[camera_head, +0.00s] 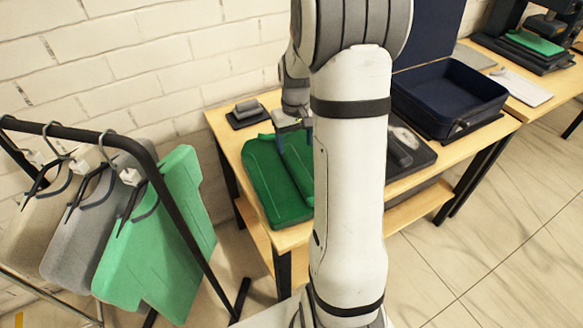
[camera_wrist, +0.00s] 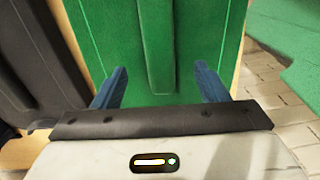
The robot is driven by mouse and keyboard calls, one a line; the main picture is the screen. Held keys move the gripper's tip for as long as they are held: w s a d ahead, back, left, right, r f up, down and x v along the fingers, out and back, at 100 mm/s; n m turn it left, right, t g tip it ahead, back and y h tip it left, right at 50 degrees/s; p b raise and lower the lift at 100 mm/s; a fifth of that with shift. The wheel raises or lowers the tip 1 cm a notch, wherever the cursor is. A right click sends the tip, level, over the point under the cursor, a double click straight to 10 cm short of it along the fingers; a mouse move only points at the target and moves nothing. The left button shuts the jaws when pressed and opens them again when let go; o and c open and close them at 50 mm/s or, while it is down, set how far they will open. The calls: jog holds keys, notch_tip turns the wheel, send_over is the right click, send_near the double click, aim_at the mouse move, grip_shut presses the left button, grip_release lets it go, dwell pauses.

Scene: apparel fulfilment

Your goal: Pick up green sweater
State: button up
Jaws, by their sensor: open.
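A folded green sweater (camera_head: 271,183) lies on the wooden table, partly hidden behind my arm in the head view. It fills the upper middle of the wrist view (camera_wrist: 195,45). My gripper (camera_head: 292,128) is over the sweater's far end. In the wrist view my gripper (camera_wrist: 160,87) has its two blue fingers spread wide apart, with green fabric showing between and beyond them. Nothing is held between the fingers. Whether the fingertips touch the fabric I cannot tell.
A rack (camera_head: 68,131) at left holds hanging garments, one of them light green (camera_head: 160,240). On the table (camera_head: 228,128) are a small dark item (camera_head: 247,112) behind the sweater, a dark tray (camera_head: 424,155) to the right and an open navy suitcase (camera_head: 450,96). A brick wall stands behind.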

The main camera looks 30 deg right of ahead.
aim_at(295, 161)
notch_tip(295, 161, down, 7)
jog(key=shift+w+f+p, duration=0.1)
jog(key=shift+w+p, duration=0.05)
jog(key=shift+p, duration=0.3)
jog(key=shift+d, duration=0.1)
grip_shut()
dwell(0.5)
